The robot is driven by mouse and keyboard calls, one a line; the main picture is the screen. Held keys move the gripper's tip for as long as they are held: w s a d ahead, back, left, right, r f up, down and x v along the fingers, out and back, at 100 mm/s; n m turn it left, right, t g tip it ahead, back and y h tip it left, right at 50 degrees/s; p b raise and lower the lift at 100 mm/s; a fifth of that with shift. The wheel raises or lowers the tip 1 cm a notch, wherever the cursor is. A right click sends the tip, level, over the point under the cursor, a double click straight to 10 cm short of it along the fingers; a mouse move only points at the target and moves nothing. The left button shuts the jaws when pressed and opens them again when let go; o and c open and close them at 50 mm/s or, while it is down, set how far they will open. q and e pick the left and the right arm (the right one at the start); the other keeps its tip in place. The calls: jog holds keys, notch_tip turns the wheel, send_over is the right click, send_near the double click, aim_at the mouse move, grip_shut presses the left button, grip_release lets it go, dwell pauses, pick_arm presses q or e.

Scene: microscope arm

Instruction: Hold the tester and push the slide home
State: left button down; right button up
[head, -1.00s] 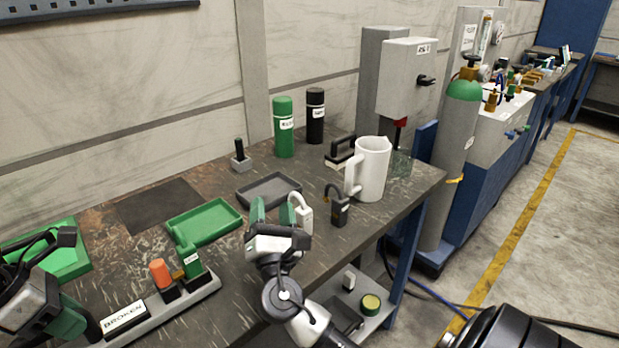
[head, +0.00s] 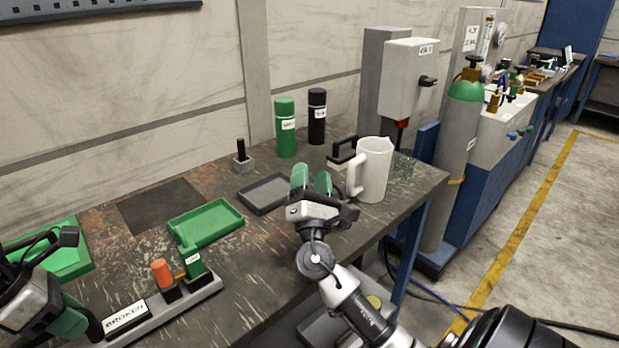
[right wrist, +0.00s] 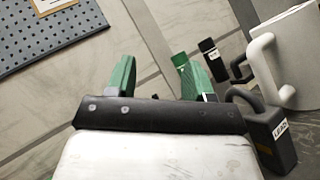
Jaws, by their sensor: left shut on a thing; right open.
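The tester appears to be the long grey bar (head: 208,291) at the front left, with a card reading BROKEN (head: 126,317). On it stand an orange knob (head: 162,272) on a black base and a green block (head: 194,263) with a white label. I cannot tell which part is the slide. My left gripper (head: 75,322) is at the bar's left end, shut on it as far as I can see; its fingertips are partly hidden. My right gripper (head: 312,183) is open and empty above the table, left of the white jug; its green fingers also show apart in the right wrist view (right wrist: 160,82).
The white jug (head: 372,170) stands near the table's right edge. A dark padlock-shaped weight (right wrist: 275,135) is close to my right gripper. A green tray (head: 206,224), dark tray (head: 266,193), green bottle (head: 286,130) and black bottle (head: 317,118) stand further back.

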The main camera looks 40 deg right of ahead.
pick_arm(q)
jog(key=c, duration=0.8)
grip_release()
jog(key=shift+c, duration=0.2)
jog(key=shift+r, duration=0.15)
